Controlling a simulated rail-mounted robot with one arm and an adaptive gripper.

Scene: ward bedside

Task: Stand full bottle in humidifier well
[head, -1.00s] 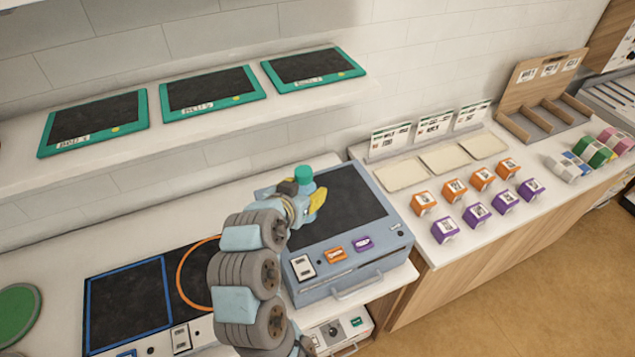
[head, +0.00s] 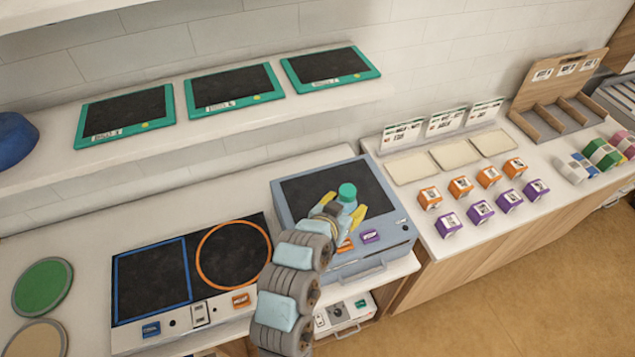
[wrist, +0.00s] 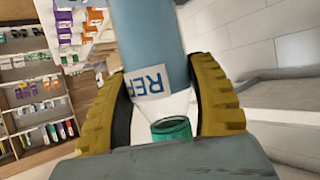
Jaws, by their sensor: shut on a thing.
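My gripper (head: 345,209) is shut on a bottle (head: 345,206) with a green cap. The bottle's lower end is out of the wrist picture and hidden in the head view. I cannot make out a well in either view.
Left of the unit lies a black panel with a blue rectangle (head: 115,290) and an orange circle (head: 197,262). Green-framed trays (head: 178,103) lie on the shelf behind. Orange blocks (head: 461,187) and purple blocks (head: 481,211) stand on the right counter.

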